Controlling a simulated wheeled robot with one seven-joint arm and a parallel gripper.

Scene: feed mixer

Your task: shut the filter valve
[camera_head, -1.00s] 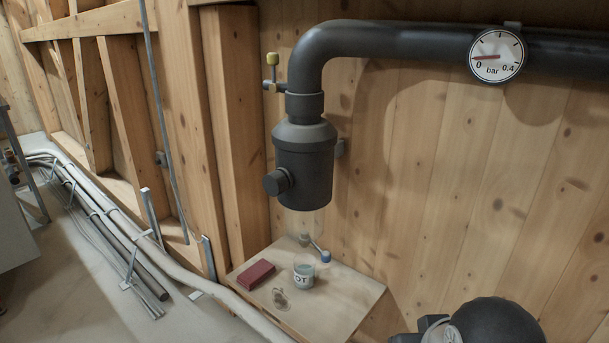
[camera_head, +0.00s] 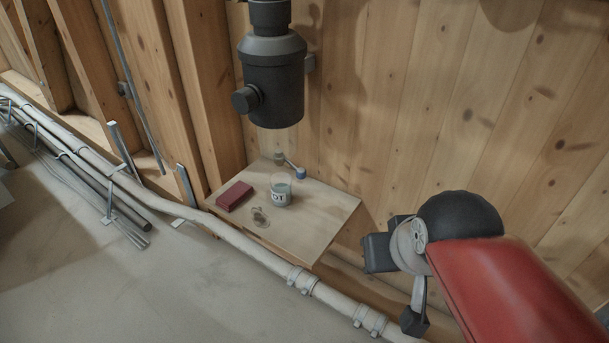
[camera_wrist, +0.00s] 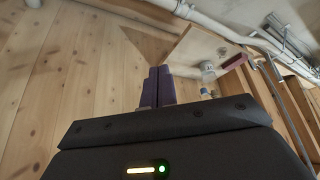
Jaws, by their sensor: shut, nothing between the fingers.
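The dark grey filter housing (camera_head: 274,85) hangs on the wooden wall in the head view, with a round side knob (camera_head: 246,99) on its left. The small valve with the yellow handle, seen earlier on the pipe above the filter, is outside the head view now. My gripper (camera_wrist: 158,84) shows in the wrist view with its two purple fingers together and nothing between them. It is apart from the filter, with wall and shelf beyond it. In the head view my arm is at the lower right, and the fingers cannot be made out.
A wooden shelf (camera_head: 318,222) below the filter holds a red box (camera_head: 234,196), a labelled cup (camera_head: 281,190) and a small metal piece (camera_head: 260,216). A pale pipe (camera_head: 255,250) runs along the floor. The wall right of the filter is clear.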

